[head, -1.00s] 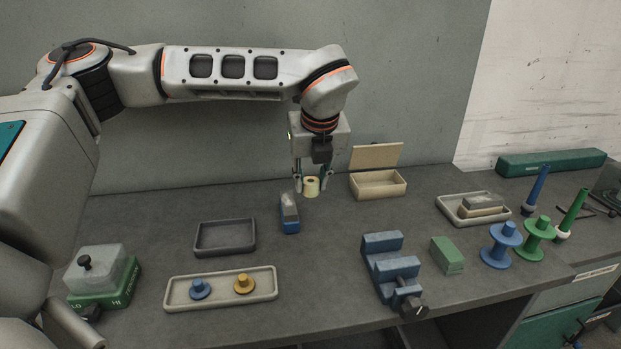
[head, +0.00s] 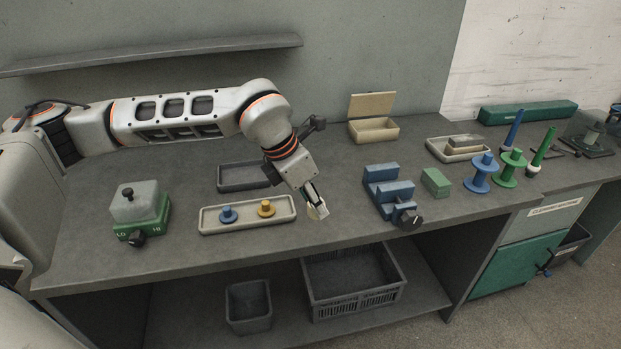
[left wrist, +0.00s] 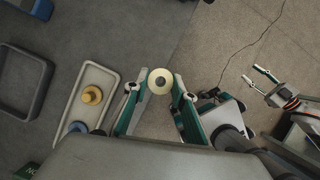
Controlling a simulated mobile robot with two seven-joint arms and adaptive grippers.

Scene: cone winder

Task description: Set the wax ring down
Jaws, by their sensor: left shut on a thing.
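The wax ring (head: 319,211) is pale cream with a hole through it. My left gripper (head: 314,197) is shut on it and holds it tilted, beside the right end of the shallow tray, near the bench's front edge. In the left wrist view the ring (left wrist: 160,82) sits between the two fingertips, with the bench edge and the floor behind it. My right gripper (left wrist: 251,73) shows at the right of the left wrist view, with its fingers apart and empty, over the floor.
The shallow tray (head: 209,229) holds a blue and a yellow spool piece. A dark empty tray (head: 228,187) lies behind it. A blue vise-like block (head: 381,173) and a green block (head: 436,182) stand to the right. A crate (head: 354,310) is on the shelf below.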

